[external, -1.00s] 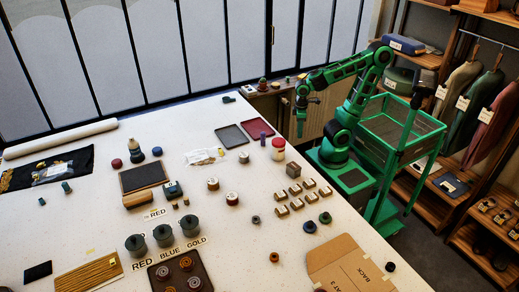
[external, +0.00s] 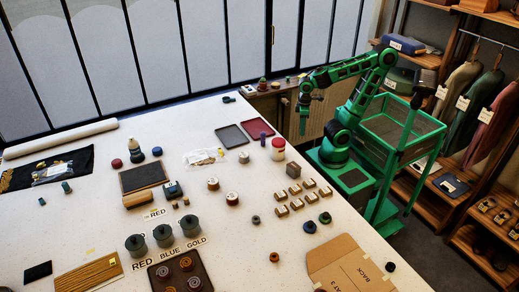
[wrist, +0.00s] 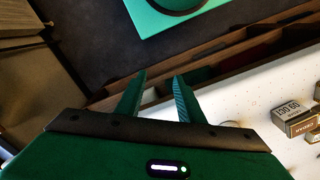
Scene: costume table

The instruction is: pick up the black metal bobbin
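Other small round pieces lie nearby: a dark blue one (external: 309,227), a green one (external: 325,218), a grey one (external: 255,219) and an orange one (external: 274,257). My gripper (external: 303,130) hangs pointing down beyond the table's far right edge, well away from them. In the wrist view my gripper (wrist: 156,98) has its fingers apart, with nothing between them.
Several small boxes (external: 296,203) stand near the table edge; some show in the wrist view (wrist: 297,119). A red-and-white jar (external: 278,150) and purple spool (external: 262,138) stand nearby. Flat cardboard (external: 345,262) covers the near right corner. A shelf with garments (external: 463,85) is at right.

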